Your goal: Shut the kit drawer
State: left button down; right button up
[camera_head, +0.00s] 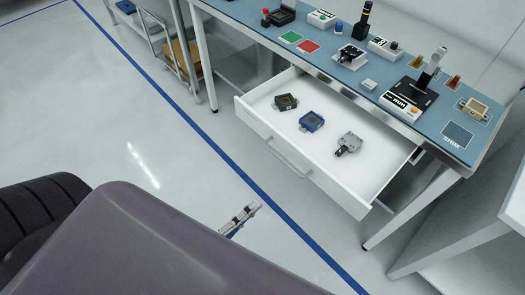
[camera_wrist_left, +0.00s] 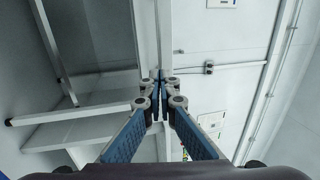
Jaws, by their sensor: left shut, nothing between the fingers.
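The white kit drawer (camera_head: 332,188) stands pulled out from under the blue-topped bench in the head view. A grey bar handle (camera_head: 288,158) is on its front. Inside lie a dark brown-topped part (camera_head: 286,102), a blue square part (camera_head: 311,121) and a grey metal part (camera_head: 348,144). My left gripper (camera_head: 241,217) is in front of the drawer, to the lower left of the handle and apart from it in the picture. In the left wrist view its fingertips (camera_wrist_left: 160,77) meet, with nothing between them. The drawer is not clearly recognisable there. My right gripper is not seen.
The bench top (camera_head: 375,62) holds several devices, coloured mats and a black lever fixture (camera_head: 410,96). A white shelf unit (camera_head: 465,230) stands at the right. A blue line (camera_head: 210,150) crosses the open floor at the left.

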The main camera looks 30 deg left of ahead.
pick_arm(q)
jog(key=p+x, duration=0.2)
jog(key=x, duration=1)
jog(key=shift+p, duration=0.3)
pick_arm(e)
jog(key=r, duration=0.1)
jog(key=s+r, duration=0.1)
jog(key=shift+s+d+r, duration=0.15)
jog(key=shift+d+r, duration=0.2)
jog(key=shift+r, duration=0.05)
pick_arm(q)
jog(key=shift+w, duration=0.1)
